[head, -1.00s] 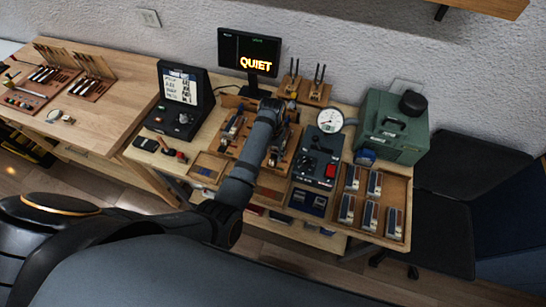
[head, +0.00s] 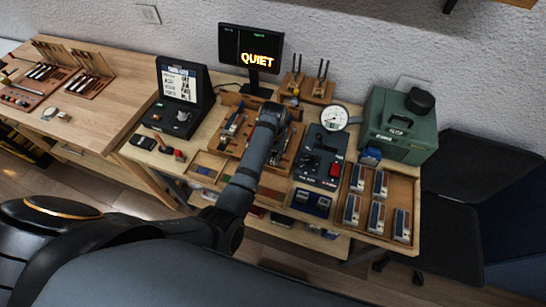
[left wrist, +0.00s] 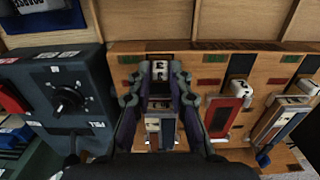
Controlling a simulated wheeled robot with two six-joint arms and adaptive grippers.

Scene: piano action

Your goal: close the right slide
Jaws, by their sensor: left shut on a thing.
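The wooden board (head: 222,148) stands mid-bench in the head view, partly covered by my left arm. In the left wrist view, the board (left wrist: 215,58) holds several slide units side by side. My left gripper (left wrist: 160,74) is over the unit nearest the grey control box, with a finger on each side of it. It is shut on the narrow right slide (left wrist: 160,126), a pale metal piece with a light labelled block at its top. In the head view the fingertips are hidden behind my own arm. How far the slide stands open cannot be told. My right gripper is not in view.
A grey control box (head: 318,160) with a red switch stands right of the board, beside a round dial gauge (head: 334,118). A wooden tray (head: 351,228) of several small units is further right. A green case (head: 402,132) stands behind. A monitor (head: 250,49) reads QUIET.

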